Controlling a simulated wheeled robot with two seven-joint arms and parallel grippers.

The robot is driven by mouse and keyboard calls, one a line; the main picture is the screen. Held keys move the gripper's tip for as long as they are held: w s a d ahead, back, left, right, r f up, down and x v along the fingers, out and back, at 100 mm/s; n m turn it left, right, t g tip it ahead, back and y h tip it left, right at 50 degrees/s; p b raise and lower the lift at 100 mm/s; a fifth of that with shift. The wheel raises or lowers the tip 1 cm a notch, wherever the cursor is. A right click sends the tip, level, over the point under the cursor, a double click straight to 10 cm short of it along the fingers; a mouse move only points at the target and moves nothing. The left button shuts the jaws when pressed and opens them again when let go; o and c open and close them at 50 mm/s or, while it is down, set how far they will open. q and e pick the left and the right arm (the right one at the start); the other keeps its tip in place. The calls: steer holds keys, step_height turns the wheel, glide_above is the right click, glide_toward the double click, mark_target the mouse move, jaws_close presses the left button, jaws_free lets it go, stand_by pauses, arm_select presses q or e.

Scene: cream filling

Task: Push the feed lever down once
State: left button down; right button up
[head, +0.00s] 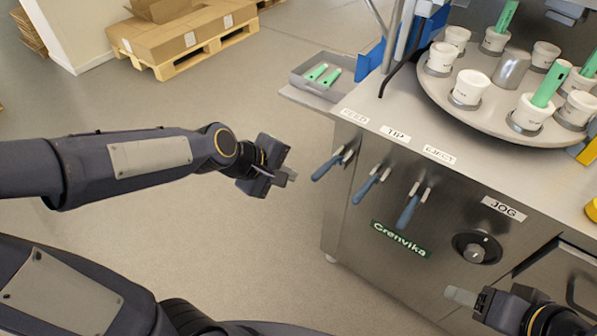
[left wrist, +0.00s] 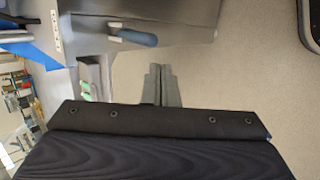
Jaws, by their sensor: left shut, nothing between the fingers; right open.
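The feed lever (head: 328,167) has a blue handle and is the leftmost of three on the machine's front, below the FEED label (head: 355,116). Its handle slants down and to the left. In the left wrist view a blue handle (left wrist: 136,37), apparently the feed lever, lies ahead of the fingers. My left gripper (head: 288,175) is shut and empty, to the left of the feed lever and apart from it. Its closed fingers also show in the left wrist view (left wrist: 163,86). My right gripper (head: 460,297) is open, low near the jog knob.
The tip lever (head: 371,185) and eject lever (head: 408,207) hang to the right of the feed lever. The jog knob (head: 476,249) is further right. A grey tray (head: 322,86) juts out above left. The turntable (head: 440,87) carries several cups. Floor left of the machine is free.

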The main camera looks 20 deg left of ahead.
arm_select(q)
steer(key=shift+v, duration=1.15)
arm_select(e)
steer(key=shift+r, duration=0.5)
arm_select(q)
steer(key=shift+w+r, duration=0.1)
steer(key=s+a+m+g+y, duration=0.1)
steer(key=s+a+m, duration=0.3)
steer(key=s+m, duration=1)
step_height(320, 180, up, 13)
steer(key=s+n+p, duration=0.2)
steer(key=p, duration=1.1)
steer(key=shift+s, duration=0.35)
arm_select(e)
step_height(320, 180, up, 13)
steer(key=shift+f, duration=0.1)
steer(key=shift+c, duration=0.5)
